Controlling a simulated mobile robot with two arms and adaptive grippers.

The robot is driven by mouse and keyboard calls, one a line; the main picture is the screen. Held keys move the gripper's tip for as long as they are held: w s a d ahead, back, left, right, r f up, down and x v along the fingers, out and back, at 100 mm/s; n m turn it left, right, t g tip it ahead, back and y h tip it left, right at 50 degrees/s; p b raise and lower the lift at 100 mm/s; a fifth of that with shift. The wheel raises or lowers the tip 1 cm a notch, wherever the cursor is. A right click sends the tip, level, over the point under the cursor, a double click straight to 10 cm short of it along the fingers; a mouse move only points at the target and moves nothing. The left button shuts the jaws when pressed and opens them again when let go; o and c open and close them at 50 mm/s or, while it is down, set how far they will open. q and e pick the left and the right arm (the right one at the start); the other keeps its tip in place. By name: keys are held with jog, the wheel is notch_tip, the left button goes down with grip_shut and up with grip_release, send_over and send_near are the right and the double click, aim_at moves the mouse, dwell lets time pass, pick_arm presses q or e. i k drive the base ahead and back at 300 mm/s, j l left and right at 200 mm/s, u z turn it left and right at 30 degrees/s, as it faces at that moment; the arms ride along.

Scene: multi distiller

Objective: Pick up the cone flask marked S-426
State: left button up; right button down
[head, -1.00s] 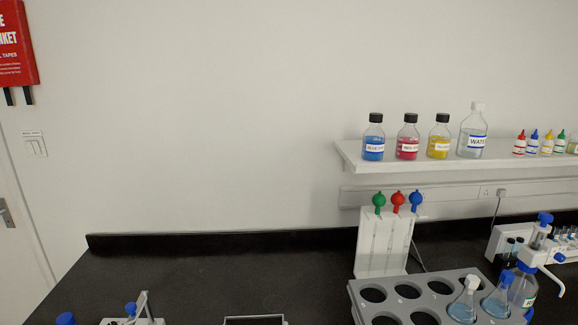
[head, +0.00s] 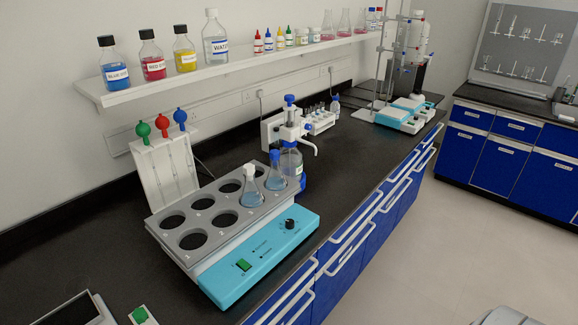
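Two cone flasks stand in the wells at the far end of the grey rack (head: 160,222). One flask has a white stopper and pale blue liquid (head: 252,194). The other has a blue stopper and pale blue liquid (head: 275,178). No S-426 marking is readable on either, so I cannot tell which flask bears it. Their lower parts are hidden in the wells. Several more cone flasks, some with pink liquid (head: 344,26), stand at the far end of the wall shelf. Neither of my grippers shows in the head view.
The rack sits on a turquoise control unit (head: 268,252) near the bench's front edge. A bottle with a dispenser (head: 291,158) stands close behind the flasks. A pipette stand (head: 163,170) is at the wall. Black bench top (head: 350,150) is clear farther right; floor lies beyond the blue drawers (head: 372,222).

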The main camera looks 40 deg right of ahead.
aim_at(276, 181)
jog(key=l+z, duration=0.1)
jog(key=z, duration=0.9)
